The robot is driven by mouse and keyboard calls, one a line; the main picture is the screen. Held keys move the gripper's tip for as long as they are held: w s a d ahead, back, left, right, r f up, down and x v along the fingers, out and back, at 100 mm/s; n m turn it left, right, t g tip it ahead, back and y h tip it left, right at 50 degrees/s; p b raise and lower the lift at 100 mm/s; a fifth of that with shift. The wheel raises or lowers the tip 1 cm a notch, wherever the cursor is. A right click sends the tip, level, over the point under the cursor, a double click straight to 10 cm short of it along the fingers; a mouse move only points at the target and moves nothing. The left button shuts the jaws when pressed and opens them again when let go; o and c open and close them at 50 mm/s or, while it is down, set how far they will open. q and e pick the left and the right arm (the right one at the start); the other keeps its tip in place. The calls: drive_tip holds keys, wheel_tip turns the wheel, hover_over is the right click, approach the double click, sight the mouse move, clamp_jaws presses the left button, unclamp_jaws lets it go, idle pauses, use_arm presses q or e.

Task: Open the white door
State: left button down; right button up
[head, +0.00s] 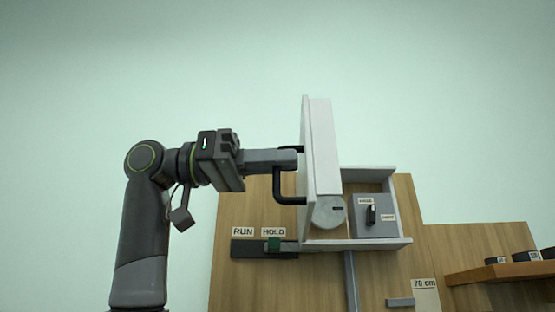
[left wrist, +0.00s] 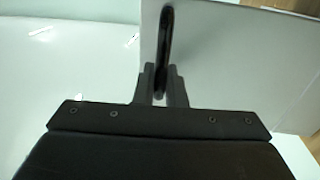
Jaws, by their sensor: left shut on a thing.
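The white door (head: 322,145) stands swung out from a white open-fronted box (head: 378,243) on a wooden panel, and I see it nearly edge-on. Its black bar handle (head: 279,190) is on the left face. My left gripper (head: 291,159) reaches in from the left and is shut on this handle. In the left wrist view the handle (left wrist: 166,40) runs down between the two fingers (left wrist: 162,88), with the pale door face (left wrist: 225,70) behind it. My right gripper is in neither view.
Inside the box are a grey switch unit (head: 372,214) and a round pale disc (head: 329,211), partly behind the door. Below it is a RUN/HOLD slider with a green knob (head: 273,244). A wooden shelf (head: 505,272) with dark round items is at right. The space above is clear.

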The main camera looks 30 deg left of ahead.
use_arm(q)
drive_tip(key=c, duration=1.6)
unclamp_jaws()
drive_tip(key=b+v, duration=0.1)
drive_tip(key=v, duration=1.6)
drive_tip(key=shift+a, duration=0.25)
drive_tip(key=shift+d+r, duration=0.1)
